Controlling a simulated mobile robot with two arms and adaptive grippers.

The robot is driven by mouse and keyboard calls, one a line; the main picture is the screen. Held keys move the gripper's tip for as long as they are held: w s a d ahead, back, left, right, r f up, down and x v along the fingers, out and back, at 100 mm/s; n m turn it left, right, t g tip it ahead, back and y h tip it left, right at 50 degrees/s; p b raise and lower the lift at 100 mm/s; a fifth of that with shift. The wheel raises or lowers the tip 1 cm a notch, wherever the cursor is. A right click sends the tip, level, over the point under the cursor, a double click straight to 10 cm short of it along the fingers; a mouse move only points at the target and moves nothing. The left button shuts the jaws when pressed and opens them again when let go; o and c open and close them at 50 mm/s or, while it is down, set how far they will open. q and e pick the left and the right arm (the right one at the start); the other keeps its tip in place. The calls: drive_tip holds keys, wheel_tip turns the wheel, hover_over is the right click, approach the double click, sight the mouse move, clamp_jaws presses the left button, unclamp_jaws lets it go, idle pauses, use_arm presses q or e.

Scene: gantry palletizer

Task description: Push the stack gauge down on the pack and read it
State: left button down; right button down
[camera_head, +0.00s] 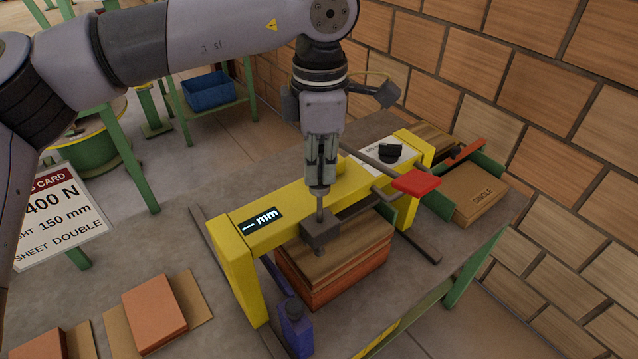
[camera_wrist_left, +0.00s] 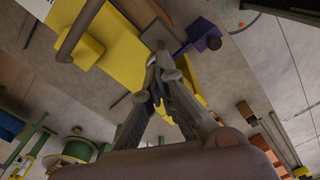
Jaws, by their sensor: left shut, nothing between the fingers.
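The stack gauge is a yellow bridge (camera_head: 240,240) straddling the pack, with a grey foot block (camera_head: 321,229) on a thin vertical rod. Its display (camera_head: 260,221) shows dashes and "mm", no number. The pack (camera_head: 345,265) is a stack of brown and reddish sheets under the bridge. The foot is over the pack's top; I cannot tell whether it touches. My left gripper (camera_head: 320,188) points down, shut and empty, its tips at the rod's top; contact is unclear. My right gripper is not in view.
A red paddle (camera_head: 416,182) juts out right of the bridge. Loose sheets (camera_head: 154,308) lie front left, near a card (camera_head: 58,215) reading 400 N, 150 mm.

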use_arm(q)
drive_tip(key=shift+f+b, duration=2.5)
drive_tip(key=shift+f, duration=0.65)
drive_tip(key=shift+r, duration=0.1)
drive_tip(key=shift+r+p, duration=2.35)
drive_tip(key=shift+r, duration=1.5)
drive_tip(key=shift+r+p, duration=1.6)
drive_tip(key=shift+r, duration=0.9)
